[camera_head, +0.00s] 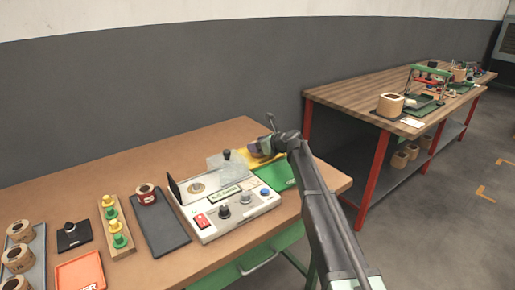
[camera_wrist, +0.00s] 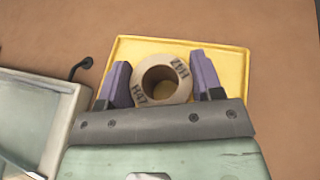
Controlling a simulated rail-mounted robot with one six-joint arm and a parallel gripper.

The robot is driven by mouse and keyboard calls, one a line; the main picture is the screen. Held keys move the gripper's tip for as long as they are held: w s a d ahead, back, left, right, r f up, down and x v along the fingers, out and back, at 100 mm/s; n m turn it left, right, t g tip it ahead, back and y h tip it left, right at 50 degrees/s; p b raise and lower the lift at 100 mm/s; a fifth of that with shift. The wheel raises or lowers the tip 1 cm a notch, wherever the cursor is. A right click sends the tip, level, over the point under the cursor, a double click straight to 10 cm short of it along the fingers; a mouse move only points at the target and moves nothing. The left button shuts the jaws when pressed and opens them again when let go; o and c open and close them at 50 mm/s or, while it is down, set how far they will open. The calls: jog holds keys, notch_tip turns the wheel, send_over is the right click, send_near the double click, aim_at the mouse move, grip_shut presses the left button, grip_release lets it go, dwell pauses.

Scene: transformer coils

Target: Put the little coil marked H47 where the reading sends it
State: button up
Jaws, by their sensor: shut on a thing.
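The little coil marked H47 (camera_wrist: 165,79), a tan ring with a dark hole and dark lettering, is between the two purple fingers of my gripper (camera_wrist: 163,82) in the wrist view. My gripper is shut on it, above the yellow tray (camera_wrist: 229,50); I cannot tell whether the coil touches the tray. In the head view my gripper (camera_head: 258,150) is over the yellow tray (camera_head: 233,163), and the coil is not clearly visible there. The tester (camera_head: 225,205) stands to the left, with a lit green display (camera_head: 224,193) too small to read.
A green tray (camera_head: 276,177) lies beside the yellow one, and an orange tray (camera_head: 80,273) at the front left. A dark tray (camera_head: 165,236) holds a reddish coil (camera_head: 147,194). A rack of yellow and green pegs (camera_head: 116,229) and several coils stand left. Another bench (camera_head: 345,95) stands behind right.

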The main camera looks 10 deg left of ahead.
jog(key=shift+f, duration=0.2)
jog(key=o, duration=1.1)
jog(key=shift+r, duration=0.1)
jog(key=shift+c, duration=0.2)
jog(key=shift+r, duration=0.3)
jog(key=p+v, duration=0.4)
jog(key=v, duration=0.7)
jog(key=shift+s+p, duration=0.1)
jog(key=shift+p, duration=0.25)
jog(key=shift+s+d+r, duration=0.1)
jog(key=shift+s+d, duration=0.1)
jog(key=shift+d, duration=0.2)
